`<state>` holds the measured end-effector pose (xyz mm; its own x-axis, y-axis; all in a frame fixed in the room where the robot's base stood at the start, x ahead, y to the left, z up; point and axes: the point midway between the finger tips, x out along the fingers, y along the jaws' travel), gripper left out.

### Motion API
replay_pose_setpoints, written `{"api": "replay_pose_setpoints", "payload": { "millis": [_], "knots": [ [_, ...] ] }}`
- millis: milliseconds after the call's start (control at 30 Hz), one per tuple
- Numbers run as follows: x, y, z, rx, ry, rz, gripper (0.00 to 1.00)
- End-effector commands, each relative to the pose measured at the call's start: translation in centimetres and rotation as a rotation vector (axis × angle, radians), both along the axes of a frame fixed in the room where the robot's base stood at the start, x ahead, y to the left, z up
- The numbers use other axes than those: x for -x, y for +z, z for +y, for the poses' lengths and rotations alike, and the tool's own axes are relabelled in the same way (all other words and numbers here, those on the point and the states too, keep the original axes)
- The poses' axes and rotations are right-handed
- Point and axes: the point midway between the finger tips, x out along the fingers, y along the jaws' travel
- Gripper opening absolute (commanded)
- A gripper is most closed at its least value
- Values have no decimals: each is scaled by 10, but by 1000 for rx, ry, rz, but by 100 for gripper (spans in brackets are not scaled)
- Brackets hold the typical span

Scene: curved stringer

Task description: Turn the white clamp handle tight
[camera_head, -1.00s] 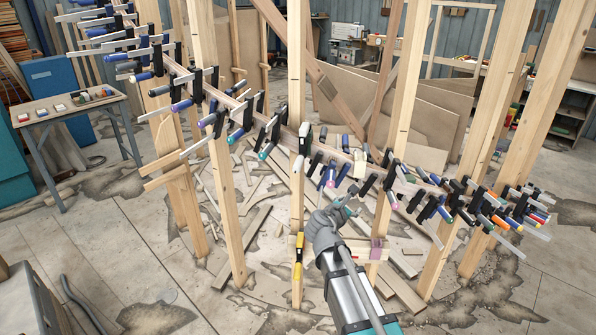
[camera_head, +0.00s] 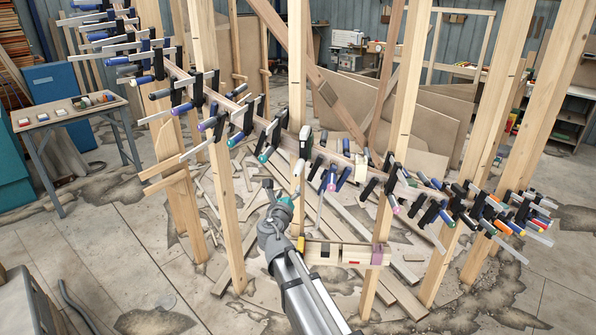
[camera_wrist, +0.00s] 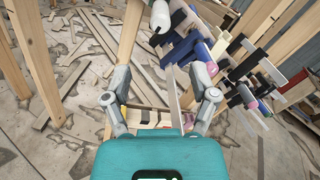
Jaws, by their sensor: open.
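The white clamp handle (camera_head: 305,141) hangs upright from the curved stringer (camera_head: 272,129), in front of a wooden post. In the wrist view the white handle (camera_wrist: 160,16) shows at the top, cut by the frame edge, beyond the fingertips.
Blue and black clamps (camera_wrist: 196,52) crowd the right of the wrist view. A wooden post (camera_head: 297,80) stands behind the white handle. A short wooden crosspiece (camera_head: 330,252) spans the posts low down, near my wrist. Wood scraps litter the floor.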

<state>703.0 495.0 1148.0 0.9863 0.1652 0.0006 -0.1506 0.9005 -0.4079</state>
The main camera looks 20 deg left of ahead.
Motion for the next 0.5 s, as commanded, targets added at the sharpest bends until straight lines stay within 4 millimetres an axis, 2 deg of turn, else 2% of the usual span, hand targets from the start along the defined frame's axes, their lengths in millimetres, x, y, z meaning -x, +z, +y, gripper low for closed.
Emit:
{"api": "replay_pose_setpoints", "payload": {
  "millis": [267, 500],
  "knots": [
    [-19, 0, 4, -2, -1, 1, 75],
    [-52, 0, 9, -2, -3, 1, 75]
  ]
}}
